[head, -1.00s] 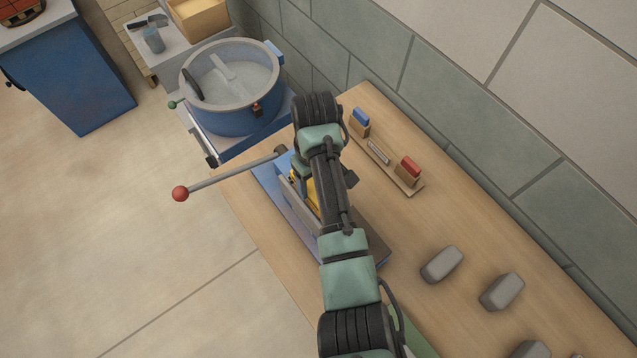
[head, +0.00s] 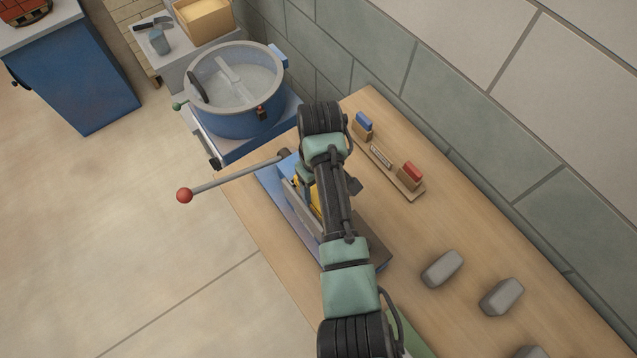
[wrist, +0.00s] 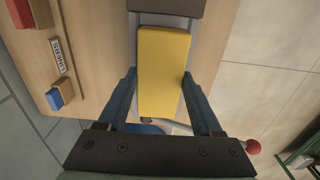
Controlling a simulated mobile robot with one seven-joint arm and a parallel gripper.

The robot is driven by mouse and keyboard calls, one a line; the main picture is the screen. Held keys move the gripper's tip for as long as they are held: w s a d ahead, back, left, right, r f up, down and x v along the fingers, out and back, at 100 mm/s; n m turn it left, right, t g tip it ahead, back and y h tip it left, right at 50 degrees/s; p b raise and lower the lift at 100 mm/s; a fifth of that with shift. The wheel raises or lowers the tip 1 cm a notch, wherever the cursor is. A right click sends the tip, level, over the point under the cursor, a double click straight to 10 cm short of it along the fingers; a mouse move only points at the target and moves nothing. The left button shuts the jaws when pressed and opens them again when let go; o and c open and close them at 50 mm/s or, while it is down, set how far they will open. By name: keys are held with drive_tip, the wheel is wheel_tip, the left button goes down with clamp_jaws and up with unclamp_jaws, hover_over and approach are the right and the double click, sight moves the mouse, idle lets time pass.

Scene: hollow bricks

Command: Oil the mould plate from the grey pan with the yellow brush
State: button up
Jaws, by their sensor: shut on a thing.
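The yellow brush (wrist: 164,62) shows as a yellow block between the two fingers of my gripper (wrist: 160,82) in the wrist view. My gripper is shut on it. In the head view only a bit of yellow (head: 315,197) shows beside my arm, which hides the gripper. A grey metal surface (wrist: 207,38) lies below the brush, on the blue press (head: 284,205); it may be the mould plate, but I cannot tell whether the brush touches it. I cannot make out the grey pan.
The press lever with a red ball (head: 185,195) sticks out left over the floor. A wooden holder (head: 407,187) with blue and red pieces stands near the wall. Several grey blocks (head: 442,268) lie on the bench's right part. A blue mixing drum (head: 235,120) stands beyond the bench.

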wheel_tip(320, 180, up, 8)
drive_tip(key=p, duration=0.8)
drive_tip(key=shift+f, duration=0.1)
idle(0.6)
